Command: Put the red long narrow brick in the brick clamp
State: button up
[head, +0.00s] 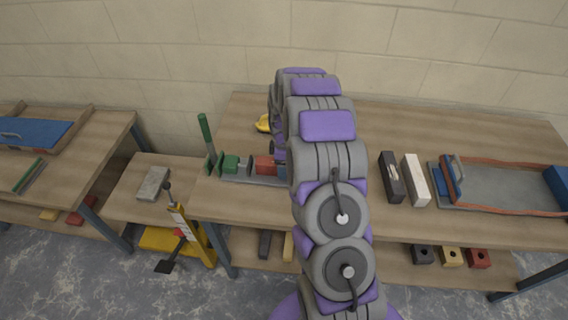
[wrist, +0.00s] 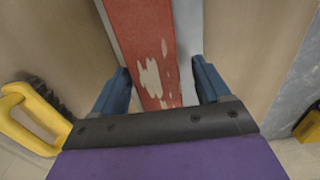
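The red long narrow brick (wrist: 145,40), with pale worn patches, runs between my gripper's blue fingers in the wrist view. In the head view its red end (head: 264,165) shows beside the green jaw (head: 230,164) of the brick clamp, over the clamp's grey base (wrist: 188,30). The clamp's green lever (head: 206,132) stands up at the left. My gripper (wrist: 160,66) is open around the brick, with a clear gap on the right and little or none on the left. My arm hides most of the brick and the clamp's right side in the head view.
A yellow-handled tool (wrist: 32,118) lies behind the clamp. Right of my arm are a black brick (head: 392,178), a white brick (head: 416,180) and a grey tray (head: 500,186) with orange edges. A grey block (head: 153,184) rests on the low left table.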

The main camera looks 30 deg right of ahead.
jog(key=shift+o, duration=0.3)
jog(key=shift+r, duration=0.1)
notch_tip(320, 180, up, 16)
jog(key=r+p, duration=0.1)
jog(key=p, duration=0.3)
jog(key=s+a+r+m, duration=0.2)
jog(key=s+a+r, duration=0.4)
jog(key=s+a+r+m, duration=0.1)
jog(key=s+a+m, duration=0.2)
jog(key=s, duration=0.8)
jog(key=s+a+r+m+g, duration=0.1)
jog(key=s+a+r+m, duration=0.1)
jog(key=s, duration=0.9)
jog(key=s+a+r+m, duration=0.1)
jog(key=s+a+m, duration=0.3)
jog(key=s, duration=0.7)
jog(key=shift+s+a+r+g, duration=0.25)
jog(key=shift+s+a+g, duration=0.15)
jog(key=shift+a, duration=0.4)
jog(key=shift+c, duration=0.3)
